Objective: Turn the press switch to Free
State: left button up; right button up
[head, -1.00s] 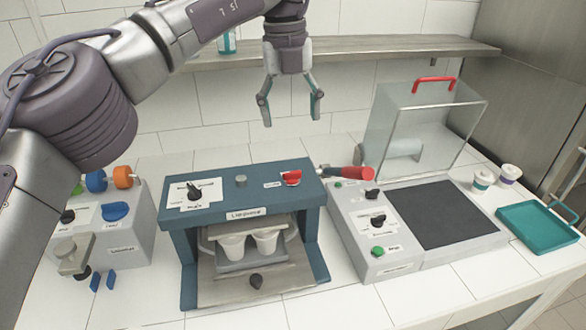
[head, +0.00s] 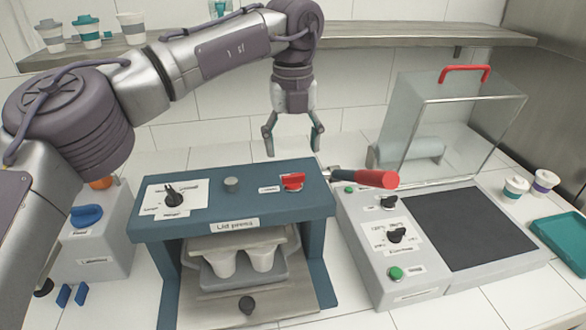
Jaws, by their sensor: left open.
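The blue lid press (head: 235,215) stands in the middle of the counter. On its top left is a black rotary switch (head: 173,196) on a white label plate; the small lettering is too blurred to read. A grey knob (head: 231,185) and a red switch (head: 293,181) are also on its top. Two white cups (head: 262,258) sit in a grey tray inside the press. My left gripper (head: 293,142) is open and empty, pointing down above and behind the press, near the red switch's side. It touches nothing that I can see. My right gripper is not in view.
Right of the press stands a grey machine (head: 385,250) with black knobs, a green button and a clear cover (head: 455,125). A teal tray (head: 565,240) is at the far right. A shelf (head: 400,35) runs behind.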

aim_at(293, 174)
pick_arm(q)
jog(key=f, duration=0.4)
jog(key=f+p, duration=0.1)
jog(key=shift+w+f, duration=0.25)
jog(key=shift+f, duration=0.6)
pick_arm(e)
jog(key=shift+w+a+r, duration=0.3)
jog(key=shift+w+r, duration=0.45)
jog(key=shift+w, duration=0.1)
pick_arm(q)
jog(key=c, duration=1.2)
jog(key=shift+o, duration=0.2)
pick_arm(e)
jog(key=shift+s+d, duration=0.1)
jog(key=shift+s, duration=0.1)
